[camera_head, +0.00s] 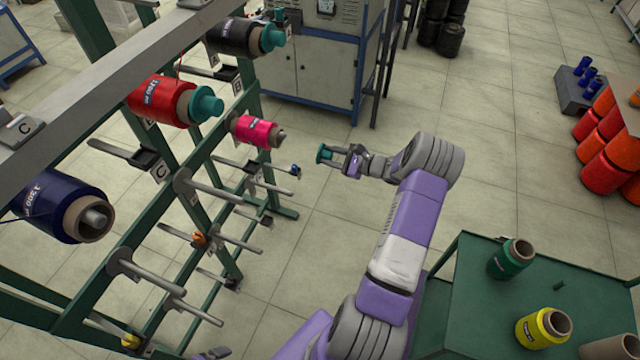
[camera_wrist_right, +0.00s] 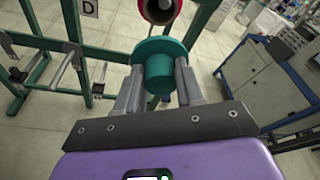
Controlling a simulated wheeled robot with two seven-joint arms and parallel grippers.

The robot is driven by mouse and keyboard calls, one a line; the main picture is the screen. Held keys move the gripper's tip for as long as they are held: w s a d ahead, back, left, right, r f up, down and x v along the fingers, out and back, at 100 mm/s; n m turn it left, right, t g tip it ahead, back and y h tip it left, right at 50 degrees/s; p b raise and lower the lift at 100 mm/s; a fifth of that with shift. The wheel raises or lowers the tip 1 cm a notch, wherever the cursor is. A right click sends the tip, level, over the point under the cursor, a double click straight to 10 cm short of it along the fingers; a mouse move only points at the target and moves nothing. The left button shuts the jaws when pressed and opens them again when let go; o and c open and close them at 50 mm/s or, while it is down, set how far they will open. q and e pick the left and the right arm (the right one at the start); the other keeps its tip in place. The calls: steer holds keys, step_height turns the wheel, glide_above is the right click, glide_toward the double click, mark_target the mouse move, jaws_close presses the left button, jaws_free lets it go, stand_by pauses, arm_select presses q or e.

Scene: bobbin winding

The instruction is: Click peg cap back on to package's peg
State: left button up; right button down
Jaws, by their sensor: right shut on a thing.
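My right gripper (camera_head: 338,154) is shut on a teal peg cap (camera_head: 324,153) and holds it in the air to the right of the rack. In the right wrist view the cap (camera_wrist_right: 160,72) sits between the two fingers of the gripper (camera_wrist_right: 158,84). The magenta package (camera_head: 255,131) hangs on the rack to the left of the cap, its peg end (camera_head: 281,136) bare and pointing toward the cap. A gap separates them. In the right wrist view a package end (camera_wrist_right: 160,8) shows just beyond the cap. My left gripper is not in view.
A red package (camera_head: 160,100) and a black package (camera_head: 238,36) on the rack have teal caps. A navy package (camera_head: 62,207) has a bare peg end. Several empty pegs (camera_head: 150,270) stick out below. A green cart (camera_head: 480,300) with bobbins stands at lower right.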

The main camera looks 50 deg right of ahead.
step_height(320, 180, up, 2)
glide_toward(285, 136)
step_height(285, 136, down, 2)
steer(key=d, duration=0.1)
steer(key=shift+w, duration=0.2)
steer(key=shift+w+a+b, duration=0.35)
steer(key=shift+w+a, duration=0.05)
steer(key=shift+w, duration=0.45)
steer(key=shift+w+a+b, duration=0.3)
steer(key=shift+w+a, duration=0.05)
steer(key=shift+w, duration=0.5)
steer(key=shift+w+a+b, duration=0.35)
steer(key=shift+w+a, duration=0.05)
steer(key=shift+w, duration=0.5)
steer(key=shift+w+a, duration=0.1)
steer(key=shift+w, duration=0.25)
steer(key=shift+w, duration=0.15)
steer(key=c, duration=0.6)
jaws_free()
